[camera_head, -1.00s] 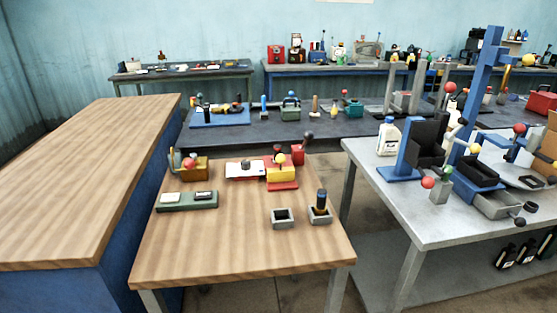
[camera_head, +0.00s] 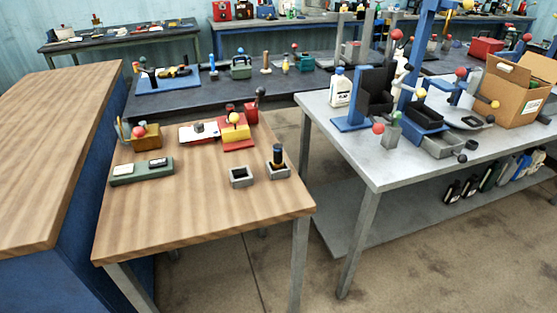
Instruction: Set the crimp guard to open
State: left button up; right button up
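Neither of my grippers is in view. No part is labelled as the crimp guard, so I cannot tell for sure which it is. A red and yellow device (camera_head: 236,131) with a yellow ball knob stands on the wooden table (camera_head: 205,224). A white plate with a red edge (camera_head: 199,133) lies against its left side. A red block with a dark-knobbed lever (camera_head: 251,112) stands just behind it. A brass-coloured block (camera_head: 146,137) with a red ball knob is further left. Whether any guard is open or shut is too small to tell.
A green tray (camera_head: 142,172) and two grey holders (camera_head: 241,177) sit on the wooden table, whose front is clear. A metal table (camera_head: 400,168) at right carries a white bottle (camera_head: 340,88), levers and a cardboard box (camera_head: 518,90). A wood-topped counter (camera_head: 60,140) stands left.

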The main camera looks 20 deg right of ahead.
aim_at(236, 133)
jog(key=i+l, duration=0.1)
jog(key=i, duration=0.35)
jog(key=i+l, duration=0.15)
jog(key=i, duration=0.3)
jog(key=z, duration=0.05)
